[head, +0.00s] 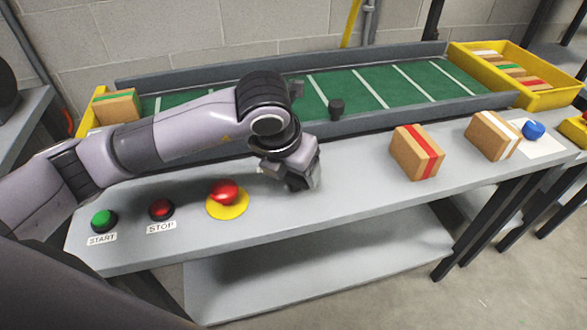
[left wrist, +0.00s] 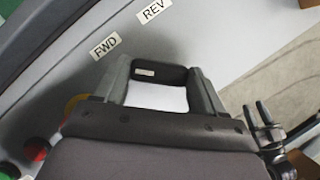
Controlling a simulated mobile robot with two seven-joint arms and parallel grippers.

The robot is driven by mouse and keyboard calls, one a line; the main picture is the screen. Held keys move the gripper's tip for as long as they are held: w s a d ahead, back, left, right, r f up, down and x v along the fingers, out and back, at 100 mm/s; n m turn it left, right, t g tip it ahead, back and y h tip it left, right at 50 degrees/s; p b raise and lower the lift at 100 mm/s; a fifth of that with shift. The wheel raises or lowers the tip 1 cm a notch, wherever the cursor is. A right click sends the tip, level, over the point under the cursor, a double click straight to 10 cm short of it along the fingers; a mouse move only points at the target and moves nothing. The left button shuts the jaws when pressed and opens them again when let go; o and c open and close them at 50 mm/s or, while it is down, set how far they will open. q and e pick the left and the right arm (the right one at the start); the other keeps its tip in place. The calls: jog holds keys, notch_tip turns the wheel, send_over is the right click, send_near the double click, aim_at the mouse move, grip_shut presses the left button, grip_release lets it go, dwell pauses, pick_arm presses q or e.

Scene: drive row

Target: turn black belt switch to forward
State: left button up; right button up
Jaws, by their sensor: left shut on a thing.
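The black belt switch (left wrist: 172,76) shows in the left wrist view between my left gripper's fingers, with a small white mark on its left part. My left gripper (left wrist: 160,85) is shut on it. The FWD label (left wrist: 105,47) lies up and left of the switch, and the REV label (left wrist: 153,11) lies above it. In the head view my left gripper (head: 302,182) is down at the grey table top, right of the red button on the yellow disc, and hides the switch and both labels.
A green START button (head: 104,219), a red STOP button (head: 161,209) and a red mushroom button (head: 223,191) stand left of my gripper. Two boxes, one red-striped (head: 417,153) and one white-striped (head: 491,136), stand to the right. The green conveyor (head: 355,88) runs behind.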

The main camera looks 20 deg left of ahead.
pick_arm(q)
jog(key=shift+w, duration=0.1)
dwell(0.3)
jog(key=o, duration=1)
jog(key=shift+o, duration=0.2)
jog(key=v, duration=0.7)
jog(key=shift+r, duration=0.1)
